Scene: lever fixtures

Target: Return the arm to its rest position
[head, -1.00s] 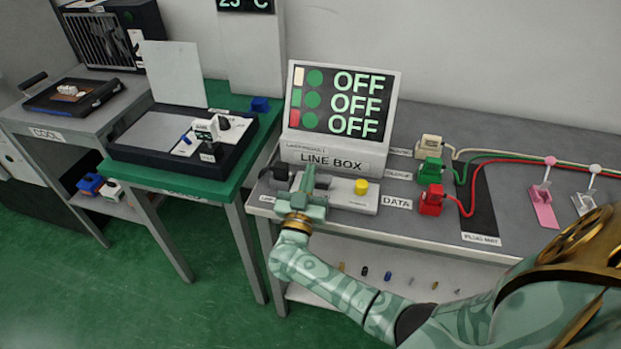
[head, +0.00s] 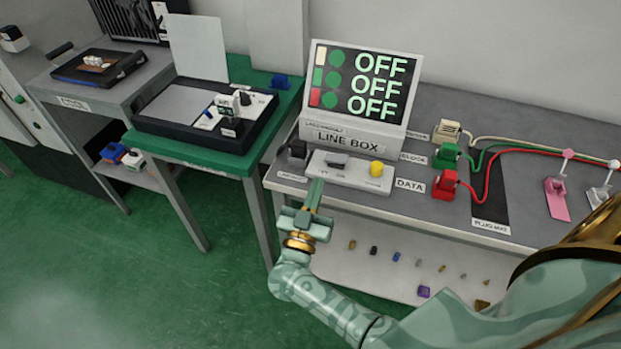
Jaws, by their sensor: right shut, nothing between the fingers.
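My right gripper (head: 314,193) is shut and empty, its fingertips just in front of the line box's low white panel. The arm is green and gold and comes in from the lower right. The white panel (head: 350,176) carries a grey lever or switch part (head: 335,160) and a yellow knob (head: 376,169). The line box (head: 352,138) stands behind it, its screen reading OFF on three rows. My left gripper is out of view.
White, green and red plugs (head: 446,184) with cables sit right of the box. Pink and white levers stand farther right (head: 557,185). A shelf (head: 370,275) below holds several small parts. A green bench (head: 190,158) with a black tray is at left. Floor in front is open.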

